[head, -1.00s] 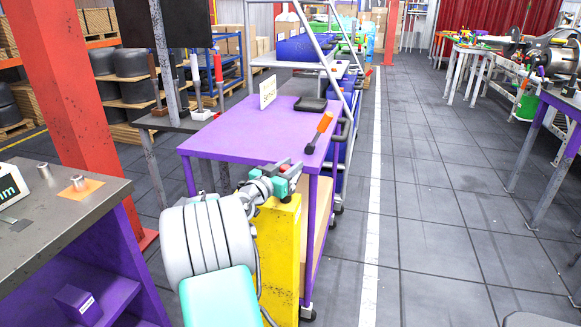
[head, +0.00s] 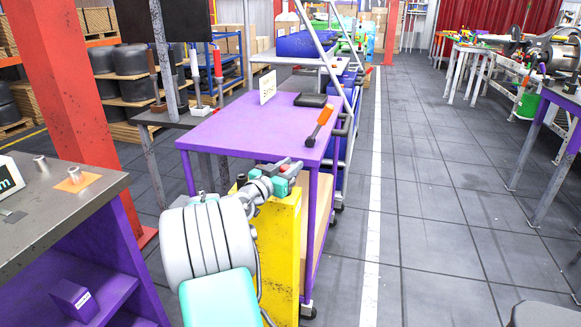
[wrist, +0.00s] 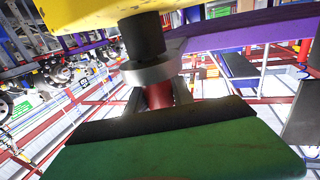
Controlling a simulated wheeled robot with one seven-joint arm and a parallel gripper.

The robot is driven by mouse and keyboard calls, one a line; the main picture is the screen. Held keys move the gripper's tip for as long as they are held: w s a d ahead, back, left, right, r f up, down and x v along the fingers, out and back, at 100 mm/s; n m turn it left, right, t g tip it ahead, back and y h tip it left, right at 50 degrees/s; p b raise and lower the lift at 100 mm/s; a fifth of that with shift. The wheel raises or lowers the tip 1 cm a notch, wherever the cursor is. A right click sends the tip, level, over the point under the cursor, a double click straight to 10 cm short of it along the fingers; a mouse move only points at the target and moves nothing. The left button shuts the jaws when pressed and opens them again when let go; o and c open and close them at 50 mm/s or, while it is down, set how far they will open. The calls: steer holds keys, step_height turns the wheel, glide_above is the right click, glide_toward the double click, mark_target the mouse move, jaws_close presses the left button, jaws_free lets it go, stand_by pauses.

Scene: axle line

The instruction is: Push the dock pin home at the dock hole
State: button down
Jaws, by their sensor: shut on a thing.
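My gripper shows in the wrist view (wrist: 158,97), its grey fingers closed around a red grip that I take for the dock pin (wrist: 157,94). A light grey collar sits at the far end of the red grip. Beyond the collar a black cylinder meets or overlaps the yellow post (wrist: 85,12). The hole itself is hidden, and I cannot tell how deep the pin sits. In the head view my gripper (head: 290,166) is at the top of the yellow post (head: 278,235), and the pin is mostly covered by my arm.
A purple cart (head: 235,135) stands just behind the post, with an orange-handled tool (head: 320,123), a black tray (head: 311,100) and a sign (head: 267,87) on it. A grey-topped bench (head: 55,215) is at the left.

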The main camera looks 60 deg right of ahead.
steer(key=shift+f, duration=0.2)
steer(key=c, duration=1)
jaws_free()
steer(key=shift+c, duration=0.2)
steer(key=a, duration=0.5)
steer(key=w+a, duration=0.1)
steer(key=a, duration=0.1)
steer(key=shift+a, duration=0.4)
steer(key=shift+w, duration=0.1)
